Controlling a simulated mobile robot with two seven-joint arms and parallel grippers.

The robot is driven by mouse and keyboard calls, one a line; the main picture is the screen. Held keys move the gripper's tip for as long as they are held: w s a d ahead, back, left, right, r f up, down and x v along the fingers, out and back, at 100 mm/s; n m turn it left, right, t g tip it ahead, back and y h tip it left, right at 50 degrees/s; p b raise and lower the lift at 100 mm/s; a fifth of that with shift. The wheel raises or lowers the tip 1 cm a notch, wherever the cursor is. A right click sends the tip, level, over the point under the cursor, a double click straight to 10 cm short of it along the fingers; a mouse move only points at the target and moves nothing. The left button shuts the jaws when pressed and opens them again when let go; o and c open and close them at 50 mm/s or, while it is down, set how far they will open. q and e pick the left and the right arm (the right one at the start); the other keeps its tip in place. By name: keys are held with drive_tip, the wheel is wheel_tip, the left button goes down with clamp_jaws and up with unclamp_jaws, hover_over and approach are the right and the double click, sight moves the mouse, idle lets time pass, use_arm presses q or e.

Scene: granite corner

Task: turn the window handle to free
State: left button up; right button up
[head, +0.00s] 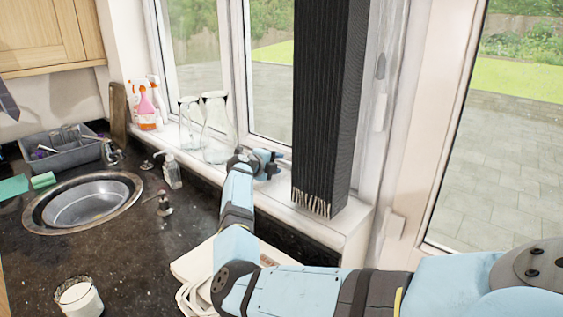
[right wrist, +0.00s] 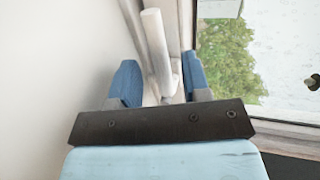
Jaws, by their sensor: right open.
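The window handle (right wrist: 155,45) is a white bar in the right wrist view. It stands nearly upright in the picture, leaning slightly left, and its lower part lies between my blue fingertips. My right gripper (right wrist: 160,84) is open around it, with a gap showing on at least the left side. I cannot tell whether either finger touches it. In the head view my right gripper (head: 266,162) is low at the window, just left of the dark column, and I cannot make out the handle there. My left gripper is in neither view.
A tall dark ribbed column (head: 322,120) stands on the sill right beside my right gripper. Glass jugs (head: 216,130) and spray bottles (head: 146,105) stand on the sill to the left. A sink (head: 88,203), a soap bottle (head: 172,172) and a white cup (head: 80,298) are on the dark counter.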

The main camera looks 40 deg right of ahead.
sight(280, 162)
drive_tip(key=shift+x, duration=1.45)
drive_tip(key=shift+c, duration=0.2)
clamp_jaws()
